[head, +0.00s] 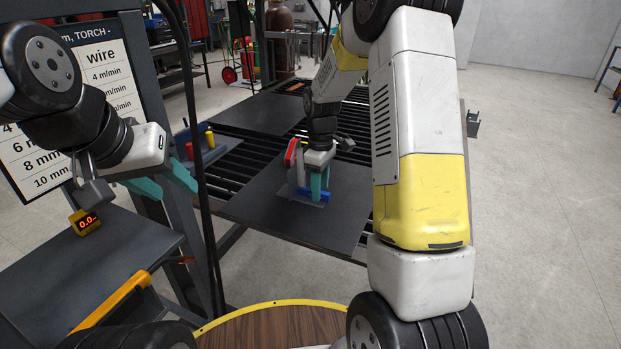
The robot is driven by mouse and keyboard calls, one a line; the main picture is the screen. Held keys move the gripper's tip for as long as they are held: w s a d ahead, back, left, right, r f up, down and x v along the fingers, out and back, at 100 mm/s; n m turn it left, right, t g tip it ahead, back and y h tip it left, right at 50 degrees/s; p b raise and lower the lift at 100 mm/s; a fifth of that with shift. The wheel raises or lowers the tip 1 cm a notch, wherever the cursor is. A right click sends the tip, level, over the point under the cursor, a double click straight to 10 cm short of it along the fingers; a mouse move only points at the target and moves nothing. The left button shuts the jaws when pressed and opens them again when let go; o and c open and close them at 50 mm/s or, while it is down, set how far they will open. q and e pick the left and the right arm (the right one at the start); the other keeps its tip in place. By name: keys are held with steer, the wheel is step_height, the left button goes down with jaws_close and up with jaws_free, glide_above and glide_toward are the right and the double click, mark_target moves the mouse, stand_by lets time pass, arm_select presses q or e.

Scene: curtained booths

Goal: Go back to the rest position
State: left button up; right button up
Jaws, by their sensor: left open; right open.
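My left gripper (162,182) is open and empty, with teal fingers, raised at the left in front of a sign. My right gripper (319,184) reaches down over a dark plate on the slatted table. Its teal fingers are open, close beside a small grey metal workpiece (307,198) with a blue block (318,195) and a red part (291,152). I cannot tell whether the fingers touch any of these. My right arm hides part of the table's right side.
A dark bench (120,250) at lower left carries a yellow display (87,222) reading 0.0 and a yellow bar (110,302). A wire-speed sign (95,75) stands behind my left arm. A dark cable (205,200) hangs between the arms. Open floor (560,200) lies right.

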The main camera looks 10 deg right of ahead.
step_height(320, 180, up, 7)
steer(key=shift+s+r, duration=0.1)
steer(key=shift+r, duration=0.1)
steer(key=s+r+m+t, duration=0.2)
steer(key=s+r+m, duration=0.1)
steer(key=s+r, duration=0.55)
steer(key=s+r+m+t+y, duration=0.1)
steer(key=s+r+m+t, duration=0.1)
steer(key=s, duration=0.6)
steer(key=s+a+r+m+t+y, duration=0.1)
steer(key=s+r+m+t, duration=0.1)
steer(key=s+m, duration=0.3)
steer(key=s+r, duration=0.1)
steer(key=s, duration=0.2)
steer(key=shift+s+r+m, duration=0.2)
steer(key=shift+m, duration=0.1)
